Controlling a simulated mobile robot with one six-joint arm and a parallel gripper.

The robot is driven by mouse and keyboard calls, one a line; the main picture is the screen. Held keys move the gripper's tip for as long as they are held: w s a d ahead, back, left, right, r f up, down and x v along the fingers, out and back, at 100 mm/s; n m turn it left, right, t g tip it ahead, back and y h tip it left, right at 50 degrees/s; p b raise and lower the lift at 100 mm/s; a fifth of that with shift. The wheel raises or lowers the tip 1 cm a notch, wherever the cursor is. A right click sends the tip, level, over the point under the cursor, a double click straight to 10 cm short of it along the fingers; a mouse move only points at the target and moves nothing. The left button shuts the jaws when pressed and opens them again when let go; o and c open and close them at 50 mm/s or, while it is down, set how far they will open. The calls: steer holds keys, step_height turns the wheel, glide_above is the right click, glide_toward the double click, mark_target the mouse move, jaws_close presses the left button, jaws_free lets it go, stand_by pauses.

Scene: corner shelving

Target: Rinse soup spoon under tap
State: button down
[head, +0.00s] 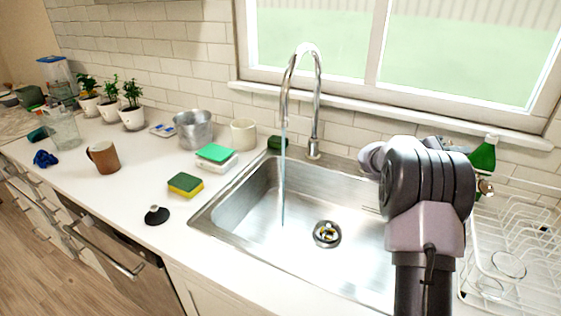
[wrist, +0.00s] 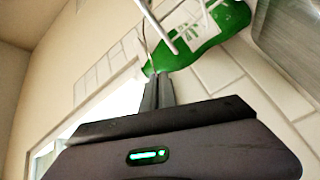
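No soup spoon can be made out for sure in either view. The tap (head: 318,95) stands behind the sink, and a thin stream of water (head: 283,180) runs from its spout into the left part of the basin. My arm covers the right part of the sink (head: 255,225) in the head view and hides my gripper there. In the wrist view my gripper's (wrist: 158,88) two fingers lie close together, in front of a green bottle (wrist: 195,45). Thin grey bars cross near the bottle; I cannot tell what they are.
A sponge (head: 185,184), a black-based plunger-like thing (head: 156,215) and a mug (head: 103,157) are on the left counter.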

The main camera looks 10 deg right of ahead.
steer(key=shift+w, duration=0.1)
steer(key=shift+w+a, duration=0.25)
steer(key=shift+w, duration=0.15)
steer(key=shift+s, duration=0.1)
steer(key=shift+s+d, duration=0.25)
steer(key=shift+s, duration=0.2)
steer(key=shift+w, duration=0.1)
steer(key=shift+w+a, duration=0.25)
steer(key=shift+w, duration=0.2)
steer(key=shift+s+d, duration=0.25)
steer(key=shift+s, duration=0.25)
